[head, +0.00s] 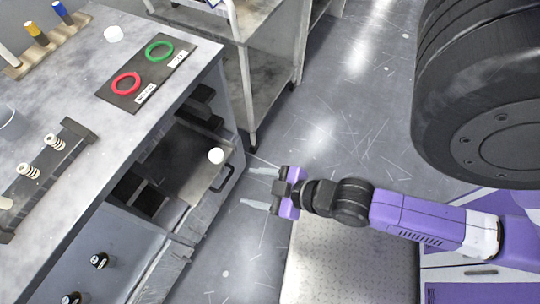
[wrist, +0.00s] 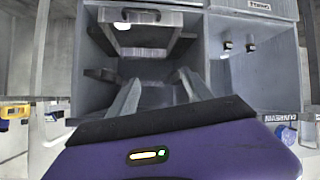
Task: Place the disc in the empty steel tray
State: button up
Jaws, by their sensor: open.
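A small white round piece, which looks like the disc (head: 216,156), is at the outer right part of a grey steel tray (head: 180,160) pulled out of the bench cabinet. Whether it rests flat there I cannot tell. A white round piece (wrist: 122,26) also shows near the top of the wrist view, at the upper tray's front. A second white round piece (head: 114,33) lies on the bench top. My gripper (head: 259,188) is open and empty, to the right of the tray and apart from it. In the wrist view its fingers (wrist: 157,92) point toward the cabinet's openings.
A dark board (head: 145,78) with a red ring (head: 126,83) and a green ring (head: 159,50) lies on the bench. A rack (head: 47,165) with pale spools stands left. A black handle (head: 224,180) juts by the tray. A cart (head: 240,80) stands behind; floor between is clear.

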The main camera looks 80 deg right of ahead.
jog(key=s+a+r+t+y, duration=0.1)
jog(key=s+a+r, duration=0.1)
jog(key=r, duration=0.5)
jog(key=s+a+r+t+y, duration=0.1)
jog(key=s+a+r+t, duration=0.1)
jog(key=r, duration=0.4)
jog(key=shift+s+a+r+m+t, duration=0.3)
jog(key=shift+s+a+r+m, duration=0.05)
jog(key=shift+a+r+m, duration=0.05)
